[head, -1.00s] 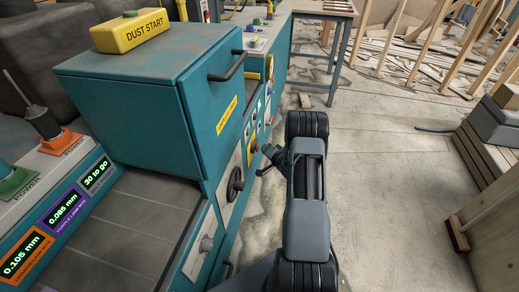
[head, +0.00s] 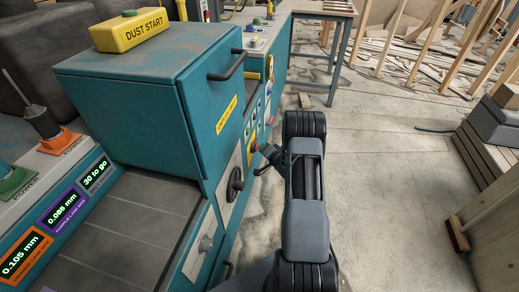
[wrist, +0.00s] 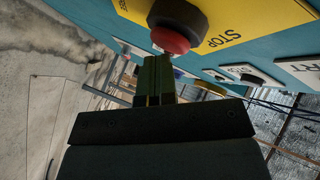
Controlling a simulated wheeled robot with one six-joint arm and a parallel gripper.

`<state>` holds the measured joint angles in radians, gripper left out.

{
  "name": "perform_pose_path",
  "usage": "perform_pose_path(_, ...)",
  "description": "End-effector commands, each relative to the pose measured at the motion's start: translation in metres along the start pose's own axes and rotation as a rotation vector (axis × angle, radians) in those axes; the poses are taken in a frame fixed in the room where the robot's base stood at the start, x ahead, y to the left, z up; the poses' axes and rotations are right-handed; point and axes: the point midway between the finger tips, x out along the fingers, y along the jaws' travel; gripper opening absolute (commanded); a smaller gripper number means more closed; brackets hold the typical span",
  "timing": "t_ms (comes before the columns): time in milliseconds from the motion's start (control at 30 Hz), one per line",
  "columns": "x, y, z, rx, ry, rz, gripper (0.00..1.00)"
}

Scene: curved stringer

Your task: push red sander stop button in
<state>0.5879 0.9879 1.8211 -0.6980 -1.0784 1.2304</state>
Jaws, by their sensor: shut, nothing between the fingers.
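The red stop button (wrist: 172,41) sits in a black collar on a yellow plate marked STOP (wrist: 228,22) in the wrist view. In the head view the red button (head: 254,146) is small on the front of the teal machine. My gripper (wrist: 157,62) is shut and empty, its fingertips right beside the red face in the wrist view. I cannot tell whether they touch it. In the head view my gripper (head: 263,150) points left at the panel, just right of the button.
The teal machine (head: 130,90) fills the left side, with a dark handle (head: 228,66) and a black knob (head: 235,184) on its front. A yellow DUST START box (head: 130,32) stands on top. A table (head: 325,10) is behind. Floor to the right is mostly clear.

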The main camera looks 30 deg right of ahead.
Motion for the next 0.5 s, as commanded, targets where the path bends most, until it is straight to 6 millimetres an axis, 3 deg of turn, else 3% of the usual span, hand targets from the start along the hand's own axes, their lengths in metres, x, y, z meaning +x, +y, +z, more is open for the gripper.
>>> perform_pose_path(500, -0.0029, 0.0021, -0.0020, 0.000, -0.001, 0.000, 0.00)
